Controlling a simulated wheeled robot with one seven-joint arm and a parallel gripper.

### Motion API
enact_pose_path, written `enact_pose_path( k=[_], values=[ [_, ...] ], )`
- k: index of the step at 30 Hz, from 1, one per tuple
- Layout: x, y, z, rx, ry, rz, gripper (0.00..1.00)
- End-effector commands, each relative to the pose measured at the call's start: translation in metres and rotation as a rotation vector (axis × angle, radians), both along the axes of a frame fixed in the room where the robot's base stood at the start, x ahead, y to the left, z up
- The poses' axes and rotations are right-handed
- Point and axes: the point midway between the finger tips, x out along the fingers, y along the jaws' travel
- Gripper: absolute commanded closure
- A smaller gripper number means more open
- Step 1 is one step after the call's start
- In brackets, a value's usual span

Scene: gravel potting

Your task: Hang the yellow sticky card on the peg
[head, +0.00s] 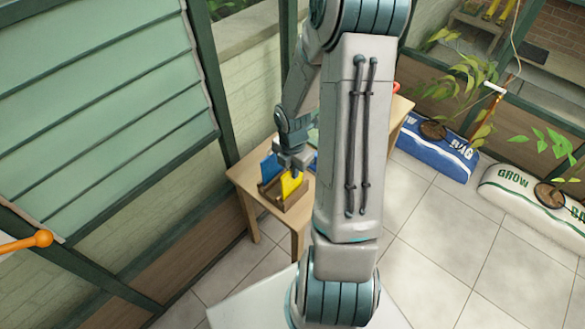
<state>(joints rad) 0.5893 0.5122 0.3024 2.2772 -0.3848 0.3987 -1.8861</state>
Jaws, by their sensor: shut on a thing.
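The yellow sticky card (290,185) is upright at a small brown wooden box (294,200) on the wooden table. My gripper (295,168) is directly above the card and shut on its top edge. The card's lower part is down by the box; I cannot tell whether it is clear of it. A blue card (268,166) stands in the box just left of the yellow one. An orange rod with a round end (40,239) sticks out at the left edge; it may be the peg, but I cannot tell.
The wooden table (240,178) stands against the wall, partly hidden by my arm. A blue bag (435,152) and a white grow bag (530,200) with plants lie on the floor at right. The tiled floor (440,240) between is clear.

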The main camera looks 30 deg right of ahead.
Motion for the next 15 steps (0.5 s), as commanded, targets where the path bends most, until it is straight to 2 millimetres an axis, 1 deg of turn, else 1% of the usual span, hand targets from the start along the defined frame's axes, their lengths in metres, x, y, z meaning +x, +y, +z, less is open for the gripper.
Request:
enact_pose_path(
  k=[5,10,11,12,13,15],
  values=[
    [0.0001,-0.0003,0.0001,-0.001,0.000,0.000,1.00],
    [0.0000,-0.0003,-0.0054,0.000,0.000,-0.001,1.00],
    [0.0002,-0.0005,-0.0041,-0.001,0.000,-0.001,0.83],
    [0.0000,-0.0004,-0.0039,-0.001,0.000,-0.001,0.72],
    [0.0000,-0.0004,-0.0039,-0.001,0.000,-0.001,0.70],
    [0.0001,-0.0005,-0.0038,-0.001,0.000,-0.001,0.70]
  ],
)
